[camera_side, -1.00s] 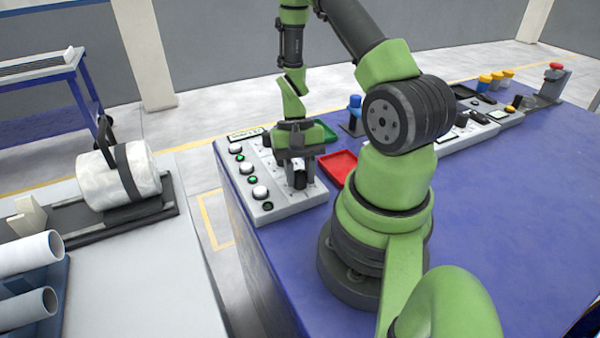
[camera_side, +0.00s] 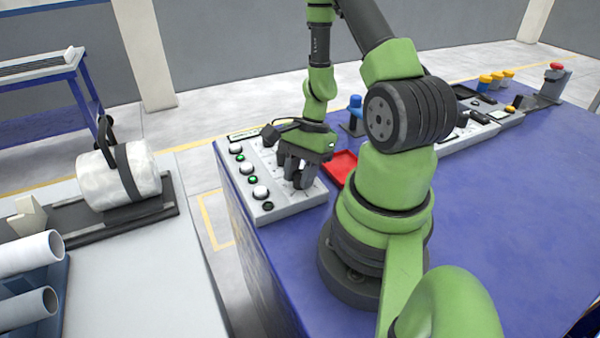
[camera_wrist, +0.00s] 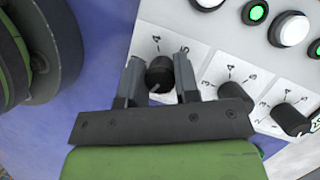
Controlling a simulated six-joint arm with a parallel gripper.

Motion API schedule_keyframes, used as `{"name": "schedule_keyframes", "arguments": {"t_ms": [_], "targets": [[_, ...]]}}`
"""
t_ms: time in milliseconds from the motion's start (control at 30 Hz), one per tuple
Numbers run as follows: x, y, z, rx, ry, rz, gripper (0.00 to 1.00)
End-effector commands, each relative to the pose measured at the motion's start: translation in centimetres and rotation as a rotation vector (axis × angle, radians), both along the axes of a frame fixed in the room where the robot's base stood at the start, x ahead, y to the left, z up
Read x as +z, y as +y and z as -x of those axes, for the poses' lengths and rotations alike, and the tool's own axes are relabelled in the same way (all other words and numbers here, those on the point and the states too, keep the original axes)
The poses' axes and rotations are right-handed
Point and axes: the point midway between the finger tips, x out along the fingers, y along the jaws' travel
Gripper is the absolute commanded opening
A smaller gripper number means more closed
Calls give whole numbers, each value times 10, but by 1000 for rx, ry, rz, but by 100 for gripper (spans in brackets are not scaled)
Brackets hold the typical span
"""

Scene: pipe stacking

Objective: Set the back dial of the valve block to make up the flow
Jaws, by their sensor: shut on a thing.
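The valve block (camera_side: 285,208) is a pale box at the left edge of the blue table, with a row of black dials, white buttons and green lights. My gripper (camera_side: 298,178) points down over its near end. In the wrist view my gripper (camera_wrist: 157,78) has its two fingers on either side of a black dial (camera_wrist: 159,75) and is shut on it. This is the end dial farthest from the display. Numbers 4 and 5 show above it; the fingers hide part of its scale. A middle dial (camera_wrist: 230,92) and a far dial (camera_wrist: 290,120) stand free.
A red tray (camera_side: 342,166) lies just right of the block. White buttons (camera_wrist: 289,28) and green lights (camera_wrist: 258,12) run along the block's other side. A strapped white roll (camera_side: 118,172) and pale pipes (camera_side: 27,253) are on the left bench.

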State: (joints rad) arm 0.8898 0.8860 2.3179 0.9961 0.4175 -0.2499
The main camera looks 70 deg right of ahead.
Motion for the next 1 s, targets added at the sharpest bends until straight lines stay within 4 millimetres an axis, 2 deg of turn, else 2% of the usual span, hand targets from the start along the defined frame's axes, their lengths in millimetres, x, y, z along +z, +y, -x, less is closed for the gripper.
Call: {"name": "schedule_keyframes", "arguments": {"t_ms": [400,900,933,1000], "targets": [[0,-1,0,-161,-1,1,6],[0,0,0,-174,-2,2,6],[0,0,0,-174,-2,2,36],[0,0,0,-174,-1,2,52]]}}
